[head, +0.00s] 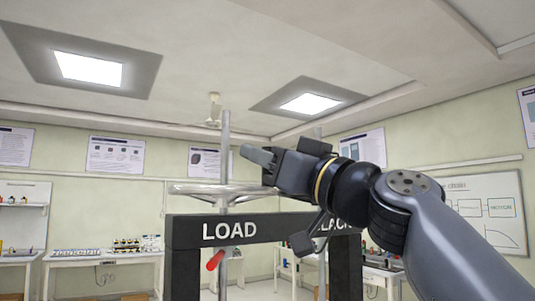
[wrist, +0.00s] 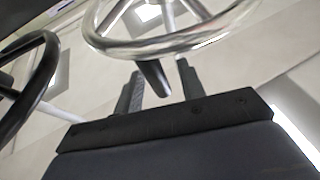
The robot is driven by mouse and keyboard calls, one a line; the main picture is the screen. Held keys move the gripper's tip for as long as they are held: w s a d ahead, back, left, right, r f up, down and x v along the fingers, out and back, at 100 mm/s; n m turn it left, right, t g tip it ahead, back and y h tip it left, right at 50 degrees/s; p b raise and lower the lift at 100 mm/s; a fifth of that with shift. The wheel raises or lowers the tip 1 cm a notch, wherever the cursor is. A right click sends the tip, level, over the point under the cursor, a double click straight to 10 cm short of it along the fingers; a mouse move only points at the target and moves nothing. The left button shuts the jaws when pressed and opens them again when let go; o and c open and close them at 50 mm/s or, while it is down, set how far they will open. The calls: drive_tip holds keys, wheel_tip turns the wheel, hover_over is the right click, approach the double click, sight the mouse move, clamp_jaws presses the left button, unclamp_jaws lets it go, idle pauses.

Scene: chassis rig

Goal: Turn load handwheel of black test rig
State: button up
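The black test rig (head: 285,228) stands ahead in the head view, with LOAD and a partly hidden BLACK lettered on its top beam. Its silver load handwheel (head: 225,190) lies flat above the beam around an upright metal rod (head: 225,135). My gripper (head: 258,155) is above the wheel's right side. In the wrist view the silver rim (wrist: 160,46) crosses the top, beyond the fingers. The two fingers are apart, and a dark peg (wrist: 152,78) shows between them by the rim. I cannot tell whether they touch it.
A second, black wheel (wrist: 30,85) shows at the left of the wrist view. A red handle (head: 215,261) is below the beam. Benches with small items (head: 105,254) stand along the back wall.

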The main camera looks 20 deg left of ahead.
clamp_jaws()
idle(0.5)
drive_tip(key=shift+s+m+t+h, duration=0.4)
drive_tip(key=shift+m+t, duration=0.1)
drive_tip(key=shift+t, duration=0.4)
unclamp_jaws()
